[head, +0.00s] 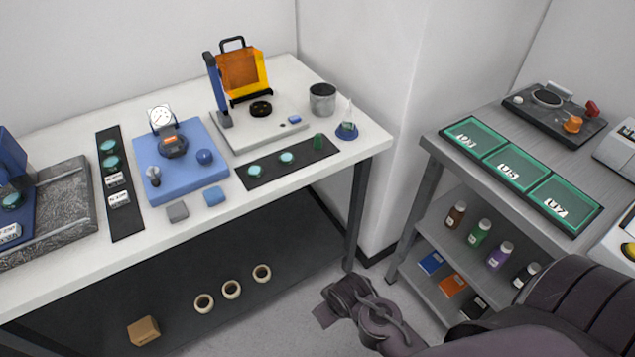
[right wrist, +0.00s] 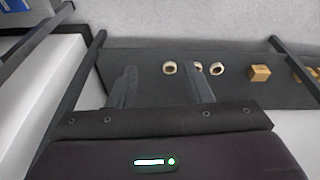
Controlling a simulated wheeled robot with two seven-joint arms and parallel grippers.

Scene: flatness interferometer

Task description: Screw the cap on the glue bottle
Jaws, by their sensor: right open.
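A small clear cone-shaped item on a round blue base (head: 347,130) stands at the right end of the white table; it may be the glue bottle, but it is too small to be sure. No separate cap can be made out. My right gripper (right wrist: 160,88) is open and empty, its two fingers apart above the floor. In the head view my right arm reaches in from the lower right, in front of the table and away from these items. My left gripper is out of view.
The white table (head: 70,270) also carries a metal cup (head: 322,99), an orange-screened instrument (head: 243,75) and a blue gauge stand (head: 180,175). A grey shelf unit (head: 425,160) with several small bottles stands right. Tape rings (head: 231,289) and a box (head: 143,331) lie below the table.

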